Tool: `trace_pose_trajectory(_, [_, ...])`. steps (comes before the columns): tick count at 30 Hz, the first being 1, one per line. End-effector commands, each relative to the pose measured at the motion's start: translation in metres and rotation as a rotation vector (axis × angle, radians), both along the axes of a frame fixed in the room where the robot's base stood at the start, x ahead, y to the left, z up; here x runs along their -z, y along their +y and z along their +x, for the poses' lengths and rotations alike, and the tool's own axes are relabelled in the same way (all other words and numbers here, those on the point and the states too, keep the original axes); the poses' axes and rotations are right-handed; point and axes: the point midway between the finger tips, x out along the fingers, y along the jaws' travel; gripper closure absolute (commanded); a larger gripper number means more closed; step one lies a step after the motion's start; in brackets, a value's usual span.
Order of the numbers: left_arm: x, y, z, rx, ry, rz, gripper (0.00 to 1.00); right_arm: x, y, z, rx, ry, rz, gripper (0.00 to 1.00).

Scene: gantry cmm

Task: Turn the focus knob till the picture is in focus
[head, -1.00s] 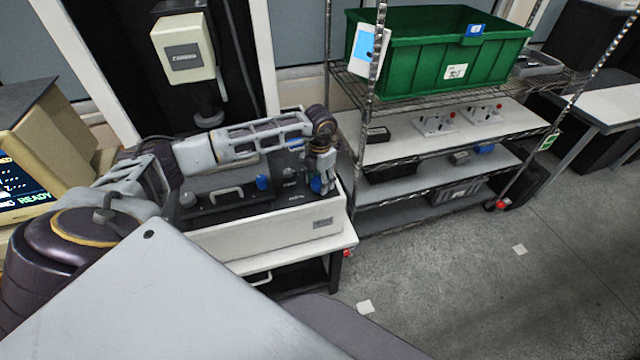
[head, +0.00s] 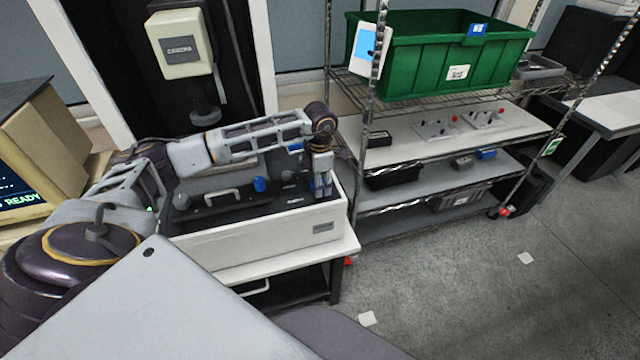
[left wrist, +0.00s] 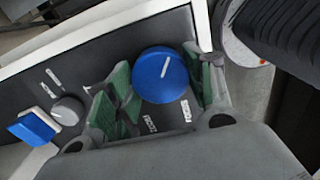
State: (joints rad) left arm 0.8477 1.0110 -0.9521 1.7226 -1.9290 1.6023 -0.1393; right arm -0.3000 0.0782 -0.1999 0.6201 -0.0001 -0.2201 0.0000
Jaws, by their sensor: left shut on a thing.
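My left gripper (head: 321,188) comes down over the right end of the black top panel of a white control box (head: 265,243). In the left wrist view its green-padded fingers (left wrist: 163,86) are shut on a round blue knob (left wrist: 158,72), one on each side. The knob's white pointer line is tilted slightly off the picture's vertical. Small white labels sit beside it, too blurred to read surely. In the head view the fingers mostly hide this knob. My right gripper is out of view.
The panel also bears a grey knob (left wrist: 67,110) and a blue square-topped control (left wrist: 36,125). A beige monitor (head: 32,150) at left, cut off, shows READY. A wire shelf with a green bin (head: 450,55) stands right; floor in front is clear.

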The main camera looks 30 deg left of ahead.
Motion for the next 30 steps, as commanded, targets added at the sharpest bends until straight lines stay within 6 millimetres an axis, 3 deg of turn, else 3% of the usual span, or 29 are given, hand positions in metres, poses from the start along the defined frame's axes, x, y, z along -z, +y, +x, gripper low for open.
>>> trace_pose_trajectory(8, [-0.0014, 0.0005, 0.0008, -0.001, -0.003, 0.0, 0.71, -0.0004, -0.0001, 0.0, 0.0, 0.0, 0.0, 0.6])
trace_pose_trajectory(9, [-0.0014, 0.0005, 0.0008, -0.001, -0.003, 0.0, 0.45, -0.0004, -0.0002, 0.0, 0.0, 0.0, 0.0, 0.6])
trace_pose_trajectory(14, [-0.0011, 0.0004, 0.0006, -0.001, -0.002, 0.001, 0.26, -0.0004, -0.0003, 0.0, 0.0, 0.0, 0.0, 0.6])
trace_pose_trajectory(30, [-0.0091, 0.0003, 0.0007, -0.001, -0.001, 0.0, 0.26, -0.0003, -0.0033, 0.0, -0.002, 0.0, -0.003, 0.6])
